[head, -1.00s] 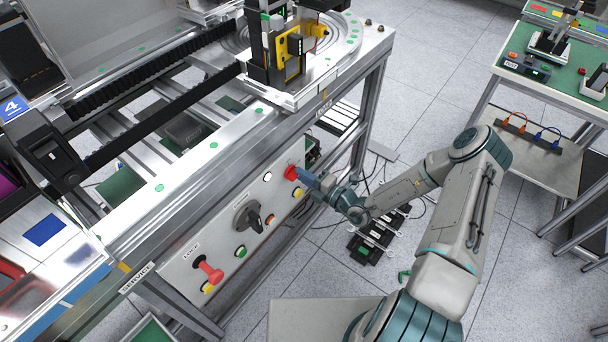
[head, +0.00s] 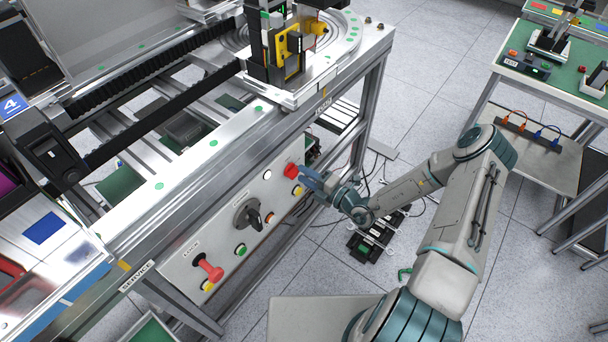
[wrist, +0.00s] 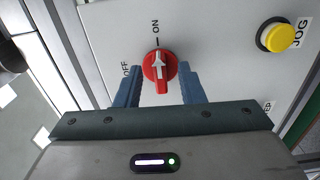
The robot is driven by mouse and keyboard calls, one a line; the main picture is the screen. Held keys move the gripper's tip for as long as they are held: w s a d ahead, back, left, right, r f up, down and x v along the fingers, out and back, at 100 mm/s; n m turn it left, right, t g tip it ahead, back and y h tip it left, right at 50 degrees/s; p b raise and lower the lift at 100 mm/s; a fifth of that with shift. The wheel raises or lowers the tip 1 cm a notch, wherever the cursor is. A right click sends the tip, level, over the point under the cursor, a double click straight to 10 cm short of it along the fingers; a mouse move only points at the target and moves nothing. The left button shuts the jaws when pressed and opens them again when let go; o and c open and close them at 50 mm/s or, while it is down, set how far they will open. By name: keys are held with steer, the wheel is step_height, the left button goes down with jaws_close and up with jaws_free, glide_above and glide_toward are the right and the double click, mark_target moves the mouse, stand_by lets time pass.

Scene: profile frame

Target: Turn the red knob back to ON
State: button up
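The red knob (wrist: 160,76) is on the light front panel, with a white arrow on its face. In the wrist view the arrow points up at the ON mark (wrist: 156,28); the OFF label (wrist: 126,69) is to its left. My gripper (wrist: 158,71) is open, with one blue finger left of the knob and one right of it. Gaps show between the fingers and the knob. In the head view the red knob (head: 291,170) is at the panel's right end, with my gripper (head: 304,176) just right of it; its arrow cannot be made out there.
A yellow JOG button (wrist: 280,37) is to the knob's right in the wrist view. The panel also has a black rotary switch (head: 253,217) and a red handle (head: 209,268). A green-topped side table (head: 560,75) stands at right.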

steer(key=v, duration=1.2)
steer(key=shift+s+d+b, duration=0.3)
steer(key=shift+b, duration=0.15)
steer(key=s+a+r+n+g+h, duration=0.1)
steer(key=s+r+n+g, duration=0.3)
steer(key=n, duration=0.4)
steer(key=s+a+r+n+g+h+p, duration=0.1)
steer(key=s+r+n+g+h, duration=0.15)
steer(key=r+n+g, duration=0.5)
steer(key=s+a+r+n+g+h, duration=0.1)
steer(key=s+r+n+g, duration=0.2)
steer(key=n, duration=0.7)
steer(key=s+d+r+n+t+h, duration=0.2)
steer(key=r+n+h, duration=0.1)
steer(key=r+n, duration=0.3)
steer(key=s+d+r+n+t+h+p, duration=0.1)
steer(key=s+d+r+n+t+h, duration=0.1)
steer(key=r+n, duration=0.3)
steer(key=s+d+r+n+t+h, duration=0.2)
steer(key=s+r+n+h, duration=0.1)
steer(key=r+n, duration=0.3)
steer(key=shift+s+d+r+n+h, duration=0.35)
steer(key=shift+n+h, duration=0.2)
steer(key=shift+h, duration=0.3)
